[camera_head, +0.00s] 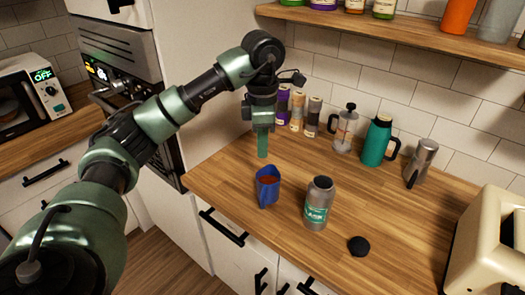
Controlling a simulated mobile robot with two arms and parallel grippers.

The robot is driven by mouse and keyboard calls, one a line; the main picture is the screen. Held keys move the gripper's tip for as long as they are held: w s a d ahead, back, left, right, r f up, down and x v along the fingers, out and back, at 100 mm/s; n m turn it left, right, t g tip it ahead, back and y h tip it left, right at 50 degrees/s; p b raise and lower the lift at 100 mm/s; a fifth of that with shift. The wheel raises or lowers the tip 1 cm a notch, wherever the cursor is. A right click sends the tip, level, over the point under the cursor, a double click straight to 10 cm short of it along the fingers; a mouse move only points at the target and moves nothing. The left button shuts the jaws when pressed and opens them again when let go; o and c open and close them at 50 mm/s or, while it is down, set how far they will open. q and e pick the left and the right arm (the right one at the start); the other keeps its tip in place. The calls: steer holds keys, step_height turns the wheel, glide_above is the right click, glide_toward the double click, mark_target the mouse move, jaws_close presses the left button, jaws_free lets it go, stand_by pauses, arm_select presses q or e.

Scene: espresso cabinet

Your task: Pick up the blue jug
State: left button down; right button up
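A small blue jug (267,192) stands upright on the wooden counter near its front edge, with something reddish-brown inside. My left gripper (262,150) points down above and slightly behind the jug in the picture, apart from it. Its green fingers show nearly edge-on, so I cannot tell whether they are open or shut. Nothing shows held in it. My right gripper is not in view.
Behind are several spice jars (297,112), a French press (345,130), a teal jug (377,142), a metal pitcher (422,162). A cream toaster (490,245) stands right.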

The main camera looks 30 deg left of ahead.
arm_select(q)
steer(key=shift+r, duration=0.3)
steer(key=shift+c, duration=2.2)
jaws_free()
